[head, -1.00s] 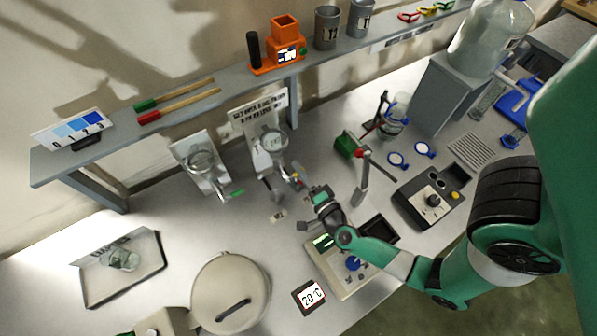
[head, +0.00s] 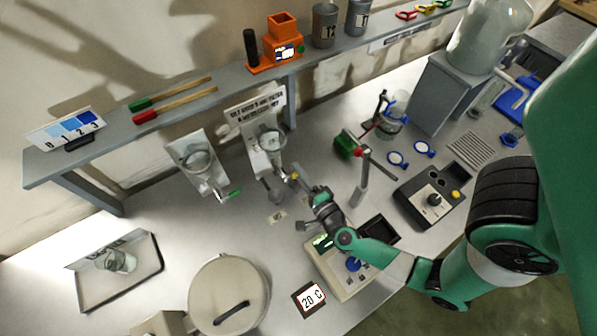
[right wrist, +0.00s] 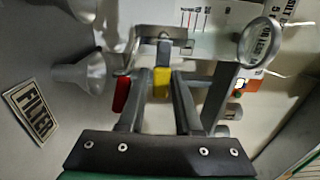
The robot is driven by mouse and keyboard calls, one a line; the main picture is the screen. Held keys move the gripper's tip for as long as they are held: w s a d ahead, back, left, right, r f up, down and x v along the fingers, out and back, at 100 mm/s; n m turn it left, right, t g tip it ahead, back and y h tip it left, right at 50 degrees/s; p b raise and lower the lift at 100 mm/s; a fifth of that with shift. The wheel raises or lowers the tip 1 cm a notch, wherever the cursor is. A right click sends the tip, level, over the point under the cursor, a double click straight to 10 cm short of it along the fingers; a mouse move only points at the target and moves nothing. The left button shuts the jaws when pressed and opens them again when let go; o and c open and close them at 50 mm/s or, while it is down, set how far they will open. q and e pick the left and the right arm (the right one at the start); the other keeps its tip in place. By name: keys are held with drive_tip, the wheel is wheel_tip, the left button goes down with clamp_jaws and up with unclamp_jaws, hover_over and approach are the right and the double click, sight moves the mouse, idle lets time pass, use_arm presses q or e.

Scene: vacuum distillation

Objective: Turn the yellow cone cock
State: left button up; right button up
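The yellow cone cock (head: 295,176) shows as a small yellow handle below the glass vessel on the right-hand white stand (head: 262,150) in the head view. In the right wrist view the yellow handle (right wrist: 162,82) is near the middle. My right gripper (head: 307,193) is close beside it, coming from the lower right. In the right wrist view its two fingers (right wrist: 161,90) stand open, one on each side of the yellow handle, with gaps visible. Whether the fingertips touch anything is unclear. My left gripper is not in view.
A red handle (right wrist: 121,95) is just left of the fingers in the right wrist view. A green-handled cock (head: 233,195) is on the neighbouring stand. A metal post (head: 361,185) with a green clamp stands right of the gripper. A balance-like device (head: 345,272) lies below the arm.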

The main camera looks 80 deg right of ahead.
drive_tip(key=shift+o, duration=1.1)
